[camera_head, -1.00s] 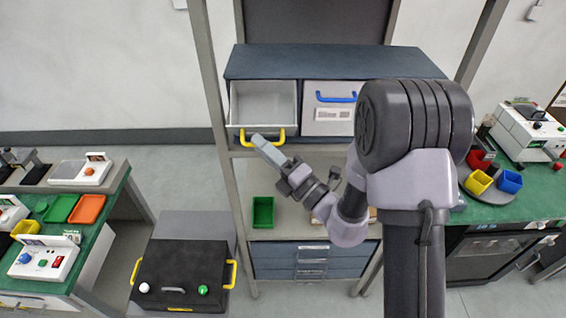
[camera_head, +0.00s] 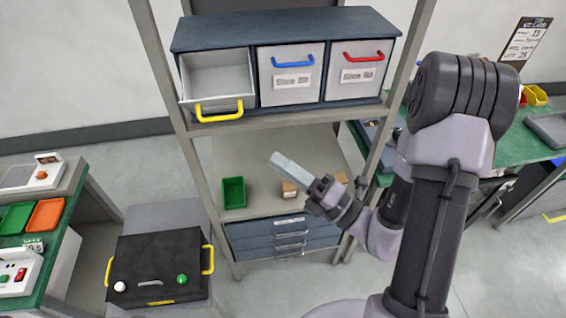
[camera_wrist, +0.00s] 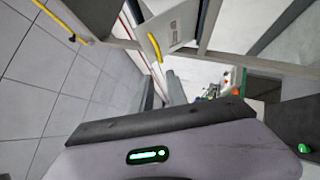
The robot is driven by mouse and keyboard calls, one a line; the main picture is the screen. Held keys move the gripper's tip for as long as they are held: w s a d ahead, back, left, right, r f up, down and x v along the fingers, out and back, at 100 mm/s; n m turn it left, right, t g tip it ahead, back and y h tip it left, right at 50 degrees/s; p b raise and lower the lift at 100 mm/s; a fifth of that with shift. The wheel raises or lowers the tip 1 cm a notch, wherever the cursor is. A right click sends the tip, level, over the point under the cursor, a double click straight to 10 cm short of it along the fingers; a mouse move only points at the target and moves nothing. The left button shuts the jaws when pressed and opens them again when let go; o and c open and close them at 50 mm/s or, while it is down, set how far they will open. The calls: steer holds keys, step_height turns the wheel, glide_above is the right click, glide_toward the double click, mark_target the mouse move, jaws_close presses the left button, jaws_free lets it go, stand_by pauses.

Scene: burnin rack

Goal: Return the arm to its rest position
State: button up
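My arm is raised on the right side of the head view. My gripper (camera_head: 284,163) points up and left in front of the rack, clear of the drawers. In the wrist view two grey fingers (camera_wrist: 161,90) stand apart with a gap between them and nothing held. The yellow-handled drawer (camera_head: 217,78) at the top left of the rack is pulled out and looks empty. Its yellow handle (camera_head: 219,110) is apart from my gripper. A yellow handle (camera_wrist: 155,47) also shows in the wrist view.
The blue-handled drawer (camera_head: 291,75) and red-handled drawer (camera_head: 354,70) are shut. A green bin (camera_head: 234,192) and small brown boxes stand on the shelf below. A black case (camera_head: 158,267) with yellow handles sits at lower left. Green benches (camera_head: 522,150) flank the rack.

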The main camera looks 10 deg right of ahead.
steer(key=s+a+n+g+y+b, duration=0.3)
steer(key=s+a+n+g+b, duration=0.2)
steer(key=s+a+n+g, duration=0.8)
steer(key=s+d+f+n+g+h+b, duration=0.25)
steer(key=s+f+n+g+h, duration=0.3)
steer(key=n, duration=0.55)
steer(key=s+d+f+n+t+h+b, duration=0.2)
steer(key=d+f+n+t+h+b, duration=0.2)
steer(key=d+f+n+h+b, duration=0.25)
steer(key=w+d+r+n+t+h, duration=0.3)
steer(key=w+d+n+t+h, duration=0.1)
steer(key=w+d+n+t, duration=0.1)
steer(key=shift+w+d+n, duration=0.15)
steer(key=shift+w+n, duration=0.05)
steer(key=shift+n, duration=0.45)
